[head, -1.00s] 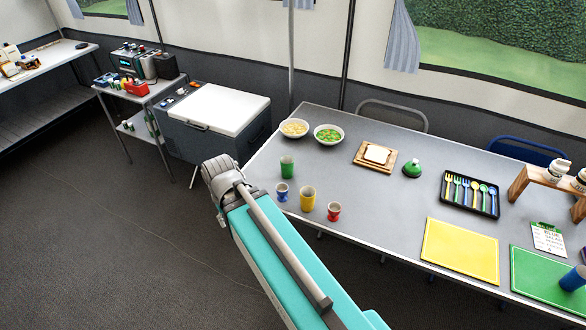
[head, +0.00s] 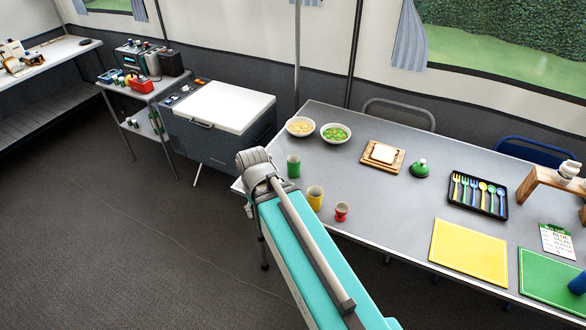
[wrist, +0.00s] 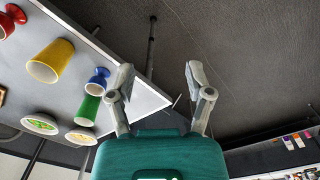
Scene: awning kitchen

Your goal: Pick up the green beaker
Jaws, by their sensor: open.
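The green beaker (head: 293,166) stands upright near the left end of the grey table, below the two food bowls in the head view. In the wrist view the green beaker (wrist: 87,109) shows to the left of my gripper, behind the blue egg cup (wrist: 97,80). My gripper (wrist: 158,66) is open and empty, with its two fingers spread just past the table's corner over the floor. It does not touch the beaker. In the head view my arm hides the gripper's fingers and the blue cup.
A yellow cup (head: 315,198) and a red egg cup (head: 341,211) stand near the green beaker. Bowls (head: 300,126) (head: 335,133) sit behind it. The table (head: 395,205) has a bare middle. A cool box (head: 220,110) stands left of the table; the floor there is open.

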